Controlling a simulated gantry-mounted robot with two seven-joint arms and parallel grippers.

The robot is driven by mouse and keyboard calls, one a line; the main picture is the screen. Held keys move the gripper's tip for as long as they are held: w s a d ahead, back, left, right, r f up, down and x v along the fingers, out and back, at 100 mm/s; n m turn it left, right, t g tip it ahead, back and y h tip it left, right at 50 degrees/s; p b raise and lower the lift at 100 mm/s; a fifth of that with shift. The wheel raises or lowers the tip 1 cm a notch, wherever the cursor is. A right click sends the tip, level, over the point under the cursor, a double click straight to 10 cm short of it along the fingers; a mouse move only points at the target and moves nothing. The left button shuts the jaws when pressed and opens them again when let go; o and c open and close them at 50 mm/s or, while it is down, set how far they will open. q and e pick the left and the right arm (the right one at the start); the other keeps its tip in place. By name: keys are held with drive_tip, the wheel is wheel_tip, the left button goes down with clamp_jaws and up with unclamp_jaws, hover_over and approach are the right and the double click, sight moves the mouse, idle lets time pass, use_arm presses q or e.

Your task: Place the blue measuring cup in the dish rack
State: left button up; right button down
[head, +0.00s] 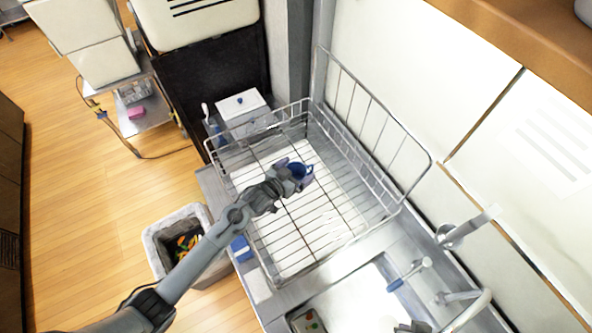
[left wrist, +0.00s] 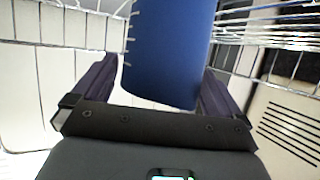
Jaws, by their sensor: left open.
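The blue measuring cup (head: 302,170) is within the outline of the wire dish rack (head: 330,232), towards its back left in the head view. I cannot tell whether it rests on the rack's floor. My left gripper (head: 291,171) is open at the cup. In the left wrist view the cup (left wrist: 170,50) stands between my two spread fingers, with a visible gap on the left finger's side. The rack's wires (left wrist: 75,25) show on both sides of it.
A white-lidded box (head: 240,103) stands beyond the rack. A bin (head: 160,240) stands on the floor to the left, and a blue item (head: 241,248) lies beside the rack. The sink and tap (head: 470,310) are at the lower right. Much of the rack's floor is clear.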

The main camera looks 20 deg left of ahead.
use_arm(q)
drive_tip(key=shift+r, duration=0.1)
drive_tip(key=shift+r, duration=0.1)
drive_tip(key=v, duration=0.7)
drive_tip(key=shift+s+b, duration=0.25)
drive_tip(key=shift+b, duration=0.1)
drive_tip(key=shift+r, duration=0.1)
